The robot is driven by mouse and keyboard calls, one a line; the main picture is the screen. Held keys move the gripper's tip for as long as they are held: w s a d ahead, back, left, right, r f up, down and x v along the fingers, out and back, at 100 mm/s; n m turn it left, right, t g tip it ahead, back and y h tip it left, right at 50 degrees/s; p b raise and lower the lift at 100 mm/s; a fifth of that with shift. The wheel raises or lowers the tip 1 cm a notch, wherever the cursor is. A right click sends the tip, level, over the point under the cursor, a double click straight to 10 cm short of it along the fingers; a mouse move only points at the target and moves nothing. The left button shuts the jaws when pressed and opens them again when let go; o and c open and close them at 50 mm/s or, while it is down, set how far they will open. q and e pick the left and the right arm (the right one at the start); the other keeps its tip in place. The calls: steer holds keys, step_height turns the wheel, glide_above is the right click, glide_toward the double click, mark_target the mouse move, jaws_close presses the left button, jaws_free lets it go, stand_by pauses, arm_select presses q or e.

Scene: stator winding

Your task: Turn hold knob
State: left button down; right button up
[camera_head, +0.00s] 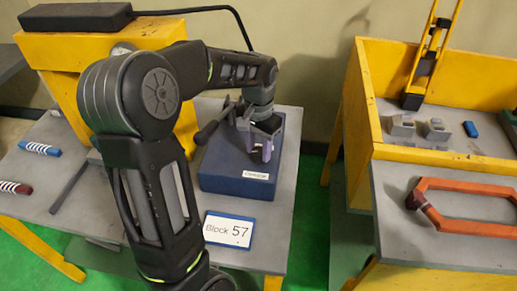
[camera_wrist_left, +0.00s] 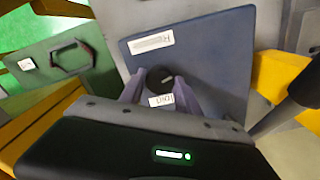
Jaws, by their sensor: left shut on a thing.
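The hold knob (camera_wrist_left: 160,80) is a dark round knob on a blue box (camera_head: 236,184) that stands on the grey table. A small white label (camera_wrist_left: 161,100) lies just beside the knob in the left wrist view. My left gripper (camera_head: 267,150) reaches down over the box from above. Its two purple fingers (camera_wrist_left: 158,88) are on either side of the knob and shut on it. In the head view the knob is hidden behind the gripper. My right gripper is not in view.
A dark lever (camera_head: 213,124) sticks out left of the gripper. A "Block 57" card (camera_head: 228,230) lies in front of the box. A green floor gap separates the tables.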

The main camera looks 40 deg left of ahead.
arm_select(q)
steer(key=n, duration=0.3)
steer(key=shift+n, duration=0.4)
steer(key=n, duration=0.3)
steer(key=shift+n, duration=0.3)
steer(key=n, duration=0.3)
steer(key=shift+n+b, duration=0.3)
steer(key=shift+w+n, duration=0.1)
steer(key=shift+n, duration=1.6)
steer(key=c, duration=0.9)
jaws_free()
steer(key=shift+r, duration=0.1)
